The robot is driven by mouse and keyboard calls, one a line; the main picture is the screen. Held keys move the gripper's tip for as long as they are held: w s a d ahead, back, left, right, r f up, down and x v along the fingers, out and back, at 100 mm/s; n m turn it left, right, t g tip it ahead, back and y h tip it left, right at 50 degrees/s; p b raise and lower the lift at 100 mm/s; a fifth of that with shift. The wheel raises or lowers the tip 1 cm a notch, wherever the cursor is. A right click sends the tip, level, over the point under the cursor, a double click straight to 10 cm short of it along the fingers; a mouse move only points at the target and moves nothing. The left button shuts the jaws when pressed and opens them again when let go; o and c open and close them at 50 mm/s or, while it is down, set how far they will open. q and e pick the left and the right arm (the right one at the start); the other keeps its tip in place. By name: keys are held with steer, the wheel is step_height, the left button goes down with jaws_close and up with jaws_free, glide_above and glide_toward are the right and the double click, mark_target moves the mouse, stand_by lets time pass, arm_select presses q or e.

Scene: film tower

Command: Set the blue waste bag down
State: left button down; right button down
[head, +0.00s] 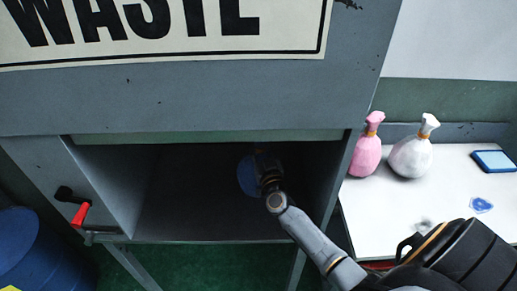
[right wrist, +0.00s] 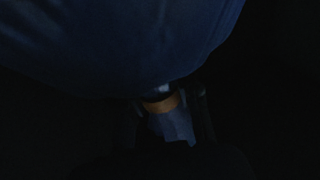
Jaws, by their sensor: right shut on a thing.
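The blue waste bag (head: 247,176) is inside the dark opening of the grey waste cabinet (head: 200,103), partly hidden behind my right gripper (head: 266,168). In the right wrist view the bag's dark blue body (right wrist: 120,45) fills the upper left. Its neck with an orange-brown tie (right wrist: 161,103) lies between the fingers of my right gripper (right wrist: 170,112), which is shut on it. The picture is too dark to tell whether the bag touches the cabinet floor. My left gripper is not in view.
A pink bag (head: 367,150) and a white bag (head: 411,157) stand on the white table (head: 380,215) at right, with a blue-screened device (head: 494,161) nearby. A red-handled lever (head: 80,214) sits on the cabinet's left side. A blue barrel (head: 35,250) stands at lower left.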

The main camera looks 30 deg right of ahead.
steer(key=shift+f, duration=0.1)
steer(key=c, duration=1)
jaws_free()
steer(key=shift+o, duration=0.2)
steer(key=shift+s+a, duration=0.1)
steer(key=shift+s, duration=0.2)
steer(key=b+v, duration=0.1)
steer(key=v, duration=1)
steer(key=shift+s, duration=0.25)
